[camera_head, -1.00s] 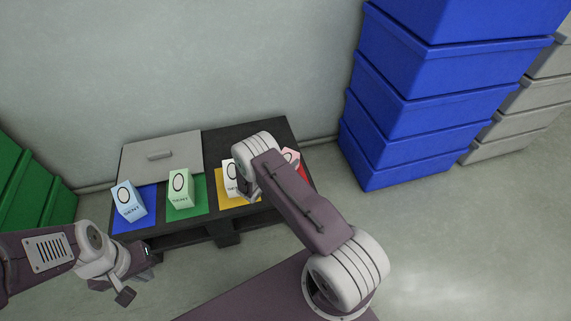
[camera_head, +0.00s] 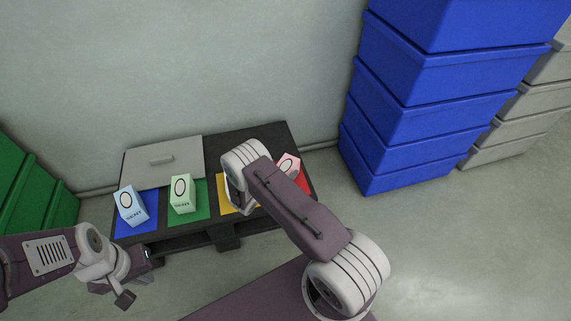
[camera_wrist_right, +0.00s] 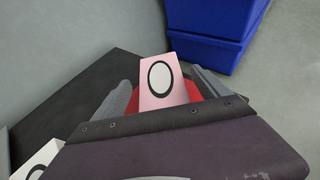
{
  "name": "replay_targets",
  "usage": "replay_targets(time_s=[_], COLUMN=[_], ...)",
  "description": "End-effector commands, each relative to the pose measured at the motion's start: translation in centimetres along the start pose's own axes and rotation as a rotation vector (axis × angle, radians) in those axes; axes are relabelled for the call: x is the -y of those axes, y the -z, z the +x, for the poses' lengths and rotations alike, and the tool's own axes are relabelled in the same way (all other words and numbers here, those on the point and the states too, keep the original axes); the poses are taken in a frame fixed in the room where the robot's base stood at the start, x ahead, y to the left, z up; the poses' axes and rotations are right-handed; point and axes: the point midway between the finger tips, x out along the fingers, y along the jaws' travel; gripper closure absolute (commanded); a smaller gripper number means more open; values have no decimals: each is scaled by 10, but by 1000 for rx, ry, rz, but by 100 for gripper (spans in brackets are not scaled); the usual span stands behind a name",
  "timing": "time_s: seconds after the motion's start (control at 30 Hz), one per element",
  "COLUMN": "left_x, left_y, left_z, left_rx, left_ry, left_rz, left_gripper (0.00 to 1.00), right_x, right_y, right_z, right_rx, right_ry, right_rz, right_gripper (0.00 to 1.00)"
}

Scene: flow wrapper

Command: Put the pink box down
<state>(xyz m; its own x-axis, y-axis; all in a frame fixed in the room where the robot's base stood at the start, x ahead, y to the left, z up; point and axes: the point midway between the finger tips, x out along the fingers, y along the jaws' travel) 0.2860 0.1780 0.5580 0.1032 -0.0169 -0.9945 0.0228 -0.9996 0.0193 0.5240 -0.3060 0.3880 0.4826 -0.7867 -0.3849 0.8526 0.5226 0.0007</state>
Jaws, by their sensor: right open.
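The pink box (camera_head: 289,164) with a black oval ring stands on the red mat (camera_head: 302,182) at the right end of the dark pallet; my right arm partly covers both in the head view. In the right wrist view the pink box (camera_wrist_right: 164,84) stands upright on the red mat, between the two fingers of my right gripper (camera_wrist_right: 162,90). These fingers are spread, with red showing beside the box. In the head view my right gripper is hidden behind its own wrist. My left gripper (camera_head: 135,276) hangs at the lower left, clear of the boxes; its jaw opening is unclear.
A blue box (camera_head: 131,205) and a green box (camera_head: 182,193) stand on matching mats. A white box (camera_wrist_right: 38,162) shows partly in the wrist view; the yellow mat (camera_head: 225,206) is mostly covered. A grey panel (camera_head: 160,160) lies behind. Blue crates (camera_head: 410,130) rise at right.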

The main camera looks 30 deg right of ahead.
Motion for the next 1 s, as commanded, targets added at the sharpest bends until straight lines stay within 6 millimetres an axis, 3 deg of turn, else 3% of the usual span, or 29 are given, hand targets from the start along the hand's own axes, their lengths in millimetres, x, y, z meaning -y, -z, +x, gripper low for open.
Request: replay_targets(time_s=[0.1, 0.3, 0.63, 0.73, 0.83, 0.9, 1.0], left_x=[0, -1, -1, -1, -1, -1, -1], left_y=[2, 3, 3, 3, 3, 3, 3], left_z=[-17, -28, -31, -31, -31, -31, -31], left_rx=[0, 0, 0, 0, 0, 0, 0], left_ry=[0, 0, 0, 0, 0, 0, 0], left_rz=[0, 0, 0, 0, 0, 0, 0], left_gripper=[100, 100, 100, 100, 100, 100, 100], right_x=[-1, -1, 3, 29, 78, 111, 141], right_y=[-5, -3, -4, -25, -51, -62, -69], right_z=[-31, -68, -83, -88, -111, -141, -193], right_rx=[1, 1, -7, -66, -190, -296, -448], right_ry=[-5, -3, 19, 147, 380, 555, 782], right_rz=[-3, -2, 18, 135, 382, 602, 963], right_gripper=[15, 15, 15, 15, 15, 15, 15])
